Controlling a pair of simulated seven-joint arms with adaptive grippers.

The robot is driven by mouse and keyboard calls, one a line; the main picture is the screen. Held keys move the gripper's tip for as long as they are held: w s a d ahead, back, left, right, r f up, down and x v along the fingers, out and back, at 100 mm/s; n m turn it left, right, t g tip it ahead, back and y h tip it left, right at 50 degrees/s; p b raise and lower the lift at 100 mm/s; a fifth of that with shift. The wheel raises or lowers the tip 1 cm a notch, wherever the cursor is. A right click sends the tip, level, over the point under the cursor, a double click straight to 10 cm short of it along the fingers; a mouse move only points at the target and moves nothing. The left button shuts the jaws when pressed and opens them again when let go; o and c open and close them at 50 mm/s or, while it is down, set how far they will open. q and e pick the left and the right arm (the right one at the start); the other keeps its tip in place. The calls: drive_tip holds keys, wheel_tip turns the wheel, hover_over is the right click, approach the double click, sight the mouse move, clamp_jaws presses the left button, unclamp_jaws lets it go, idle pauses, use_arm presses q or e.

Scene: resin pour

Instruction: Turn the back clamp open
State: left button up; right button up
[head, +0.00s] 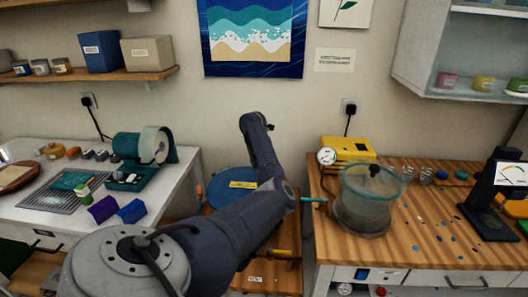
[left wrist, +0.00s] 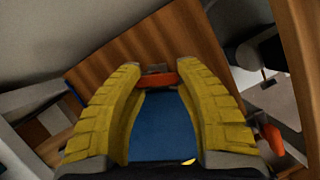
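In the left wrist view my left gripper (left wrist: 157,70) has its two yellow fingers spread apart. An orange clamp handle (left wrist: 157,80) lies across the gap at the fingertips; I cannot tell whether the fingers touch it. A blue surface (left wrist: 160,125) shows between the fingers. A second orange clamp part (left wrist: 272,137) is outside the right finger. In the head view a blue round piece (head: 228,188) with a yellow label is partly hidden behind my left arm, and a small orange part (head: 199,191) is at its left edge. My left gripper is hidden there. My right gripper is not seen.
A clear chamber (head: 362,212) with a teal spout stands on the right wooden bench, near a yellow pump (head: 347,150) with a gauge. A white table (head: 35,218) with tape, blocks and a grey mat is at left. A black-stand meter (head: 490,222) is far right.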

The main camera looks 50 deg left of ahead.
use_arm(q)
drive_tip(key=shift+o, duration=1.1)
drive_tip(key=shift+s+d+f, duration=0.2)
drive_tip(key=shift+s+f, duration=0.05)
drive_tip(key=shift+o, duration=0.3)
drive_tip(key=shift+s+a, duration=0.15)
drive_tip(key=shift+a, duration=0.35)
drive_tip(key=shift+r, duration=0.35)
drive_tip(key=v, duration=1.1)
drive_tip(key=shift+d+r, duration=0.2)
drive_tip(key=shift+r, duration=0.05)
